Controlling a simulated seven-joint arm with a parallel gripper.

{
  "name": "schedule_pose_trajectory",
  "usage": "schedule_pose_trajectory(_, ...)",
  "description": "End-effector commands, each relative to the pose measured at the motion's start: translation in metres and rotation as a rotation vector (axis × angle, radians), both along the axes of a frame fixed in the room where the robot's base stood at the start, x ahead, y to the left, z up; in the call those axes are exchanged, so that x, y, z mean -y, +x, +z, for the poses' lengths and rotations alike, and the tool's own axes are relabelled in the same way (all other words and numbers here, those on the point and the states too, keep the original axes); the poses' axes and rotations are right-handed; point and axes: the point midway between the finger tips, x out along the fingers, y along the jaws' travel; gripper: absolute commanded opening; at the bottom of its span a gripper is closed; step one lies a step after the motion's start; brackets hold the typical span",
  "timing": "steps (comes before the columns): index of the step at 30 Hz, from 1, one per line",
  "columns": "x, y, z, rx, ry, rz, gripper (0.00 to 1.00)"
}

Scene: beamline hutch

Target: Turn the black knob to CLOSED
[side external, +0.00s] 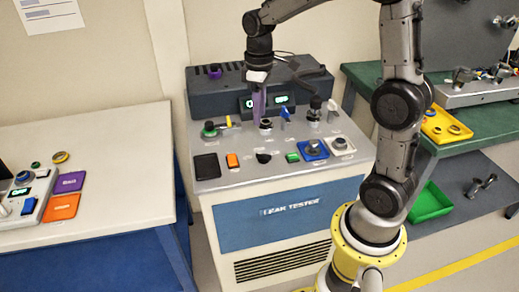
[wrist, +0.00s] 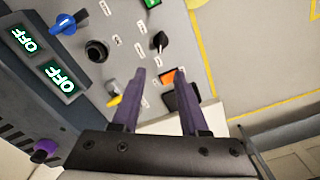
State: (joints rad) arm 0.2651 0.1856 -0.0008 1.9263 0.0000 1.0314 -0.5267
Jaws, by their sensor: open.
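The leak tester's sloped panel (side external: 240,180) carries more than one black control. A round black knob (side external: 265,124) is in its back row; the wrist view shows it too (wrist: 97,50), left of my fingers. A smaller black knob (side external: 263,157) is in the front row, and it also shows in the wrist view (wrist: 160,40). The labels are too small to read, so I cannot tell which is meant or where CLOSED is. My gripper (side external: 258,117) points down over the panel near the back-row knob. Its purple fingers (wrist: 160,79) are apart with nothing between them.
A yellow lever (side external: 228,121), a blue lever (side external: 285,113), a green knob (side external: 210,129) and a tall black-topped control (side external: 315,103) stand nearby. An orange button (side external: 232,160) and black pad (side external: 206,167) sit in front. Displays (wrist: 60,78) read OFF behind.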

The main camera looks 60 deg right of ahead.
Motion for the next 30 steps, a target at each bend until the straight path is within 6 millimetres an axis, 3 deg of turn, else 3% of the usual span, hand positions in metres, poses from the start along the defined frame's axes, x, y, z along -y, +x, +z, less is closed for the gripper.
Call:
schedule_pose_trajectory(18, -0.001, -0.002, -0.108, -0.003, 0.001, 0.000, 0.44)
schedule_pose_trajectory(24, -0.001, -0.001, -0.127, -0.001, 0.001, 0.000, 0.44)
schedule_pose_trajectory(30, -0.001, -0.001, -0.133, 0.001, -0.001, 0.000, 0.44)
